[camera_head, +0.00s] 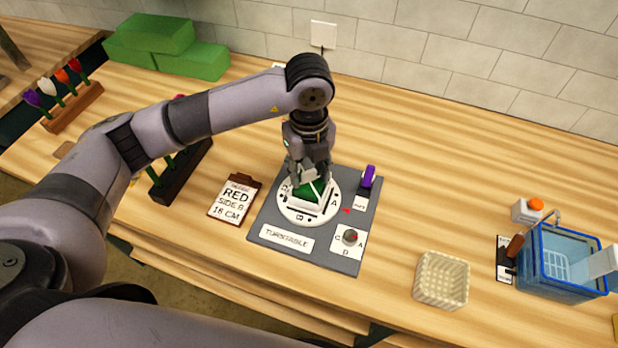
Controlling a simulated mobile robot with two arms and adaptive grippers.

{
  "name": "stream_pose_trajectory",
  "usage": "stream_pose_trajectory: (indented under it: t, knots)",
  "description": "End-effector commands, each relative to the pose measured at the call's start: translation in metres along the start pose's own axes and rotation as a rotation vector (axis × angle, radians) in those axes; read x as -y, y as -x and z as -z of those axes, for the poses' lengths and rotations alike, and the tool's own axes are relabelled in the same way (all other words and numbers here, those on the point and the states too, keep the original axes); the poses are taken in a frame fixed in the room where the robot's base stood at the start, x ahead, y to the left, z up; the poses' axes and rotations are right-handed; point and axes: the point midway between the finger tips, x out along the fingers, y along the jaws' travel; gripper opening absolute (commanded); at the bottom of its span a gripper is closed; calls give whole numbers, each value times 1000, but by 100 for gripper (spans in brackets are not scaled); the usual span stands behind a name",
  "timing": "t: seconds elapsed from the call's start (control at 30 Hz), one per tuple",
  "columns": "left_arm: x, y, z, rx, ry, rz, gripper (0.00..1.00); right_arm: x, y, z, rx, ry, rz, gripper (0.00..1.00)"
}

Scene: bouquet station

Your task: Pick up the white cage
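A small white frame that looks like the white cage (322,190) sits around a green block (307,190) on the round white turntable disc (300,216). The disc is on a grey turntable board (275,258). My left gripper (308,178) points down right over the cage, with its fingers at the cage's top. The gripper hides part of the cage, and I cannot tell whether the fingers touch it or are closed on it. My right gripper is not in view.
A clipboard (236,199) lies left of the board. A purple item (368,177) and a knob (350,236) are on the board. A cream basket (441,280) and a blue bin (562,262) stand right. Flower racks and green blocks (150,35) are left. Clear wood lies at the back right.

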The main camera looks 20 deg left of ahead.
Motion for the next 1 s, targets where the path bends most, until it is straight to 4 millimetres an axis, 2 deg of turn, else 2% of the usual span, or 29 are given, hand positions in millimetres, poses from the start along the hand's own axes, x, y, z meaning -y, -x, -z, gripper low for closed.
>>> stream_pose_trajectory:
  t: [0.07,0.43,0.77,0.87,1.0]
  knots:
    - [0,0,0,0,0,1,33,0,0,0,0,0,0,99]
    - [0,0,0,0,0,1,8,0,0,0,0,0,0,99]
    - [1,3,0,0,0,2,7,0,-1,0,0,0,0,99]
    - [1,9,0,1,-1,2,7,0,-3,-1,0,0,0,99]
    - [1,27,0,2,-1,5,7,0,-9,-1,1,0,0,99]
